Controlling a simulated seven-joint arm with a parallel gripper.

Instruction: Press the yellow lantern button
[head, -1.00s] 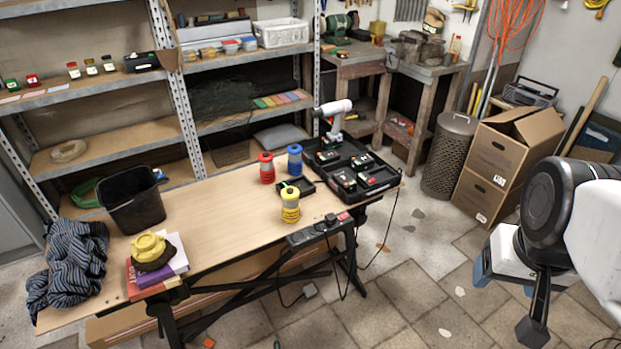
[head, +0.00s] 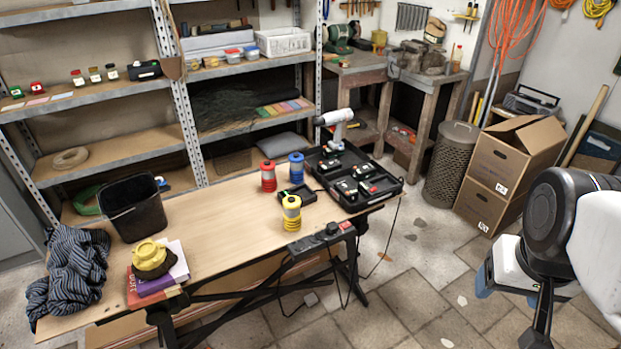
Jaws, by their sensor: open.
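The yellow lantern (head: 291,215) stands upright on the wooden workbench (head: 225,232), near its front edge right of the middle. It is a small cylinder with a dark band near the top; its button is too small to make out. A red lantern (head: 268,177) and a blue lantern (head: 296,167) stand behind it. My gripper (head: 508,293) is at the lower right, a white body with blue finger parts. It looks open and empty, well to the right of the bench and far from the yellow lantern. My dark arm joint partly hides it.
An open black tool case (head: 392,188) and a white drill (head: 336,122) are right of the lanterns, with a small dark tray (head: 305,196) beside them. A power strip (head: 320,238) is on the front edge. A black bin (head: 133,208), books and cloth occupy the left end.

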